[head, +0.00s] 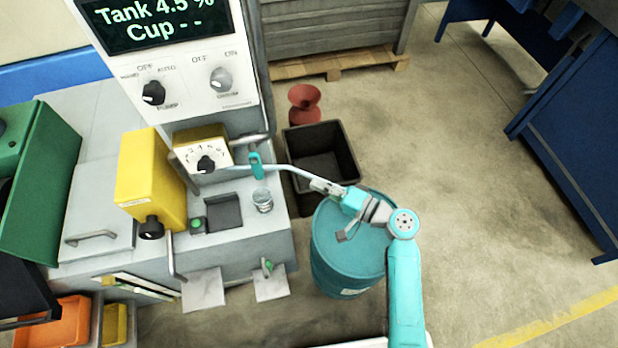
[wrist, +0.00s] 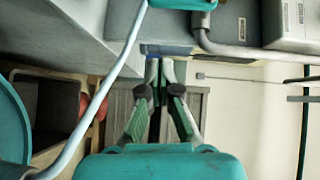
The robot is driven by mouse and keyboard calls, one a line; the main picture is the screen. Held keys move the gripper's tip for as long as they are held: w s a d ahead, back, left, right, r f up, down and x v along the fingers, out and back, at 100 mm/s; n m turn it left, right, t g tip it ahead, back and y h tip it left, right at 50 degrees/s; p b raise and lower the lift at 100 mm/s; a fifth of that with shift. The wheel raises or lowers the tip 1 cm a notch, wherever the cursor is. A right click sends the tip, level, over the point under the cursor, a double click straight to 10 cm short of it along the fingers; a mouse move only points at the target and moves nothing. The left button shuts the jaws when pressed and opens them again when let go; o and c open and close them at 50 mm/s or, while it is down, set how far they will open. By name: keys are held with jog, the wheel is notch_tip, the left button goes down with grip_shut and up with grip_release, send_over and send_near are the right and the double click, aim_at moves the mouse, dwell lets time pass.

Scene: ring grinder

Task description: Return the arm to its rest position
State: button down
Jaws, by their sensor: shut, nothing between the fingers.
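My gripper (head: 316,184) is at the centre of the head view, pointing left toward the machine, at the end of my turquoise arm. Its fingers look closed and empty. In the wrist view the two finger tips (wrist: 159,68) meet near the middle. A pale bent pipe with a turquoise block (head: 256,165) runs from the machine toward my gripper. In the wrist view the pipe (wrist: 103,98) passes to the left of the fingers; I cannot tell whether it touches my gripper in the head view.
A turquoise drum (head: 345,277) stands below my gripper. A black bin (head: 320,152) and a red funnel-shaped object (head: 304,98) are behind it. The grey machine (head: 245,225) with its yellow box (head: 148,180) is at left. Floor (head: 470,190) is open at right, before blue furniture (head: 572,120).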

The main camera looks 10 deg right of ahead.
jog(key=shift+s+d, duration=0.15)
jog(key=shift+d, duration=0.05)
jog(key=s+d+f+h, duration=0.2)
jog(key=s+f+h, duration=0.1)
jog(key=s, duration=0.4)
jog(key=s+d+f+t+h, duration=0.1)
jog(key=s+d+f+h, duration=0.2)
jog(key=s, duration=0.4)
jog(key=s+d+f+h, duration=0.1)
jog(key=s+f+h, duration=0.25)
jog(key=s, duration=0.35)
jog(key=s+d+r+n+t+h, duration=0.3)
jog(key=s+r+n, duration=0.3)
jog(key=s+r, duration=0.9)
notch_tip(320, 180, up, 3)
jog(key=shift+s+d+f+n+h, duration=0.1)
jog(key=shift+s+d+n+h, duration=0.05)
jog(key=shift+d+n+h, duration=0.35)
